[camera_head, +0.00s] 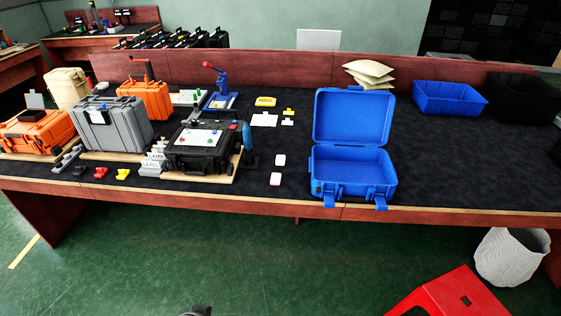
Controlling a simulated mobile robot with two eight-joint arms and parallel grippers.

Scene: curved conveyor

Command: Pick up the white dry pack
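A small white pack (280,160) lies flat on the dark table mat, left of the open blue case. A second small pack, pale pink-white (276,179), lies just in front of it. Cream pillow-shaped packs (368,68) are stacked at the back of the table, behind the blue case. I cannot tell for sure from labels which is the dry pack. Neither of my grippers can be made out; only a small dark shape shows at the bottom edge.
An open blue case (352,118) stands at the table's front edge. A black case (203,148), a grey case (112,124) and orange cases stand to the left. A blue bin (449,98) is at the back right. A red stool (452,294) stands on the floor in front.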

